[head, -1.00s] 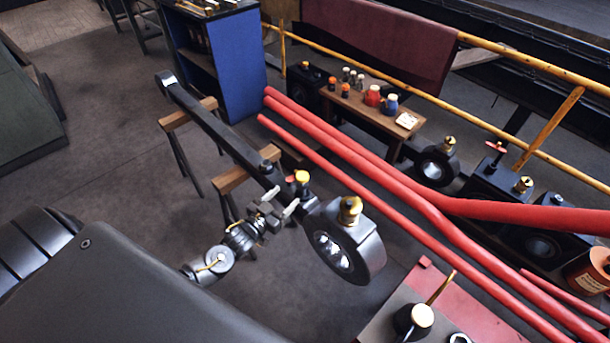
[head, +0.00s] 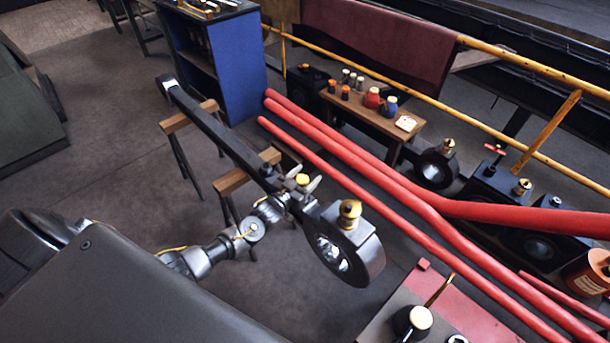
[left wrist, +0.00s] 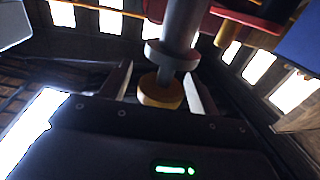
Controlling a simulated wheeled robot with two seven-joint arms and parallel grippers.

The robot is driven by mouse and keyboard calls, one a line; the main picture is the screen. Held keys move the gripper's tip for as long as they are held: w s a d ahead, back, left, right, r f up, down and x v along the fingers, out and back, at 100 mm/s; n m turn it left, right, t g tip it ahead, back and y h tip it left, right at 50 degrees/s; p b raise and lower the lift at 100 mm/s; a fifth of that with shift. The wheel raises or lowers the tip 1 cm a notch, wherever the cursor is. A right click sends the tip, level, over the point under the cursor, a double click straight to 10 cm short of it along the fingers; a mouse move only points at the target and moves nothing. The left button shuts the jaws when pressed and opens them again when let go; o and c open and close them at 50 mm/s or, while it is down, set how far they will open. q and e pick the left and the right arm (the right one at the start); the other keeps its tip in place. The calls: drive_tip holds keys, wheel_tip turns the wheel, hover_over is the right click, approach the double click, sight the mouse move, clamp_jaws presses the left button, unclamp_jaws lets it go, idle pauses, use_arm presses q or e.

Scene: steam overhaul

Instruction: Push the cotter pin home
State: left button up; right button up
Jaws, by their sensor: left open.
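The long dark connecting rod (head: 222,138) lies across trestles, with its round big end (head: 372,262) at the near right. A yellow-topped piece (head: 302,179), which looks like the cotter pin's head, stands up from the rod just short of the big end. My left gripper (head: 301,184) is open, its fingers around this head. In the left wrist view a yellow disc (left wrist: 160,93) on a grey stem (left wrist: 180,28) with a collar lies between the fingers. I cannot tell whether they touch it. The pin's lower part is hidden. My right gripper is not in view.
A brass cup (head: 349,213) tops the big end. Red pipes (head: 400,190) run close behind the rod. A wooden bench (head: 370,117) holds several small containers. Two trestles (head: 235,180) hold the rod.

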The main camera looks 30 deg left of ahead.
use_arm(q)
drive_tip(key=shift+w, duration=0.2)
clamp_jaws()
wheel_tip(320, 180, down, 5)
drive_tip(key=b, duration=0.4)
drive_tip(key=shift+f+b, duration=0.15)
drive_tip(key=shift+b, duration=0.15)
drive_tip(key=shift+s, duration=0.15)
unclamp_jaws()
